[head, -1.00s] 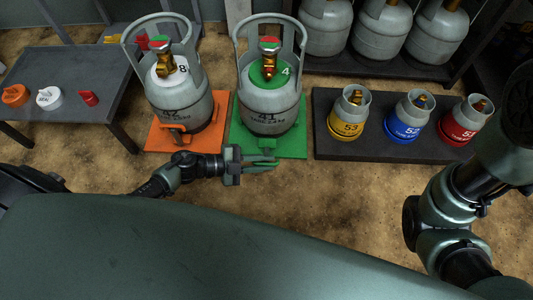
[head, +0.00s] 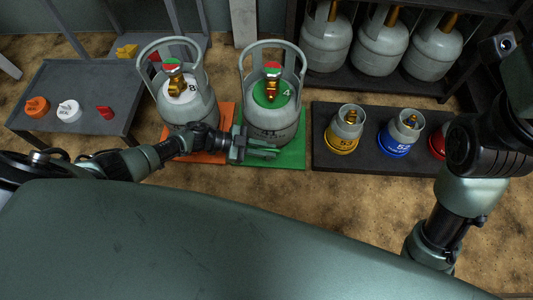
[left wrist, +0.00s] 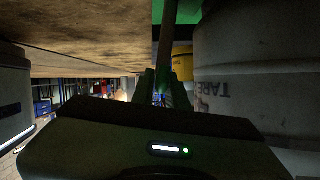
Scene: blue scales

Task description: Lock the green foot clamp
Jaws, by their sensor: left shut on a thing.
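A grey gas cylinder with a green collar marked 4 (head: 271,118) stands upright on a green base plate (head: 292,156). My left gripper (head: 262,149) is low at the front of this cylinder, over the front part of the green plate. In the left wrist view its fingers (left wrist: 163,88) are closed around a dark narrow bar (left wrist: 166,40), which looks like the lever of the green foot clamp. The green plate also shows in the left wrist view (left wrist: 185,12). The gripper hides most of the clamp in the head view. My right gripper is out of view.
A cylinder marked 8 (head: 188,105) stands on an orange plate (head: 226,115) just left. Small yellow (head: 341,145), blue (head: 393,150) and red cylinders stand on a dark platform (head: 365,108) at right. A grey table (head: 80,85) holds caps at left.

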